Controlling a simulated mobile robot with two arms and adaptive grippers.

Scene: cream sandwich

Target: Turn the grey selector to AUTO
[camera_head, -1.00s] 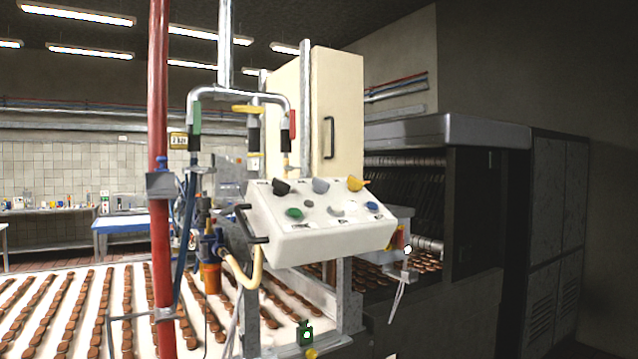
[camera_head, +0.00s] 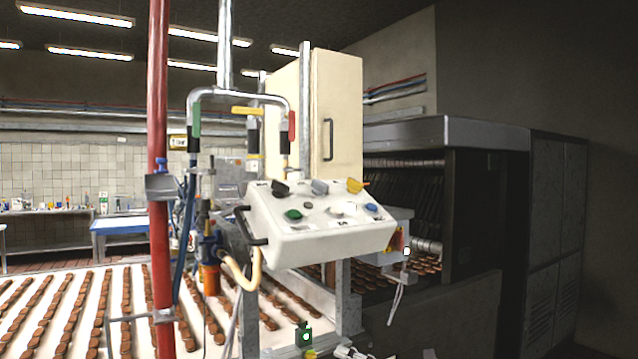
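The grey selector (camera_head: 320,187) is the middle of three knobs along the upper part of a white sloped control panel (camera_head: 290,245). A black knob (camera_head: 281,188) is to its left and a yellow knob (camera_head: 356,186) to its right. The labels by the knobs are too small to read, so I cannot tell which position the grey selector is at. Nothing touches it. At the bottom edge, below the panel, small pale parts of what looks like my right gripper (camera_head: 352,353) show. Its fingers cannot be made out. My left gripper is not in view.
Green (camera_head: 293,214), white (camera_head: 345,209) and blue (camera_head: 371,207) buttons sit lower on the panel. A black handle (camera_head: 250,226) is at its left side. A red pipe (camera_head: 160,230) and hoses stand to the left. A conveyor (camera_head: 62,310) carries rows of biscuits.

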